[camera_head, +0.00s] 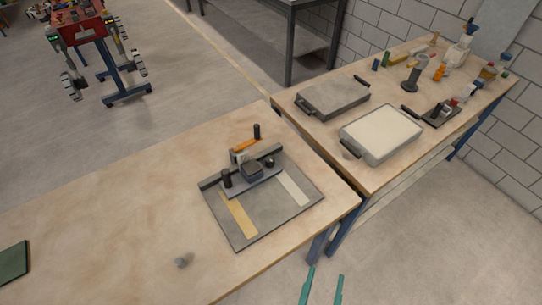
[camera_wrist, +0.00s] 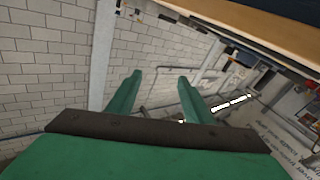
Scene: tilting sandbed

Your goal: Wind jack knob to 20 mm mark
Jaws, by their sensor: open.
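A grey flat plate (camera_head: 243,219) with a yellow strip (camera_head: 238,213) and a pale strip (camera_head: 293,188) lies on the near wooden bench. A grey device with dark knobs (camera_head: 250,172) stands along its back edge. One black knob (camera_head: 226,178) is at its left, another (camera_head: 270,163) at its right, and a taller black post (camera_head: 257,131) is behind. I cannot tell which is the jack knob, and no scale mark is readable. My gripper (camera_head: 322,287) is open and empty at the bottom of the head view, off the bench's front edge. In the wrist view its green fingers (camera_wrist: 160,95) point towards a wall.
The right bench (camera_head: 375,180) carries a grey lidded tray (camera_head: 333,97), a white-topped tray (camera_head: 381,134) and several small items.

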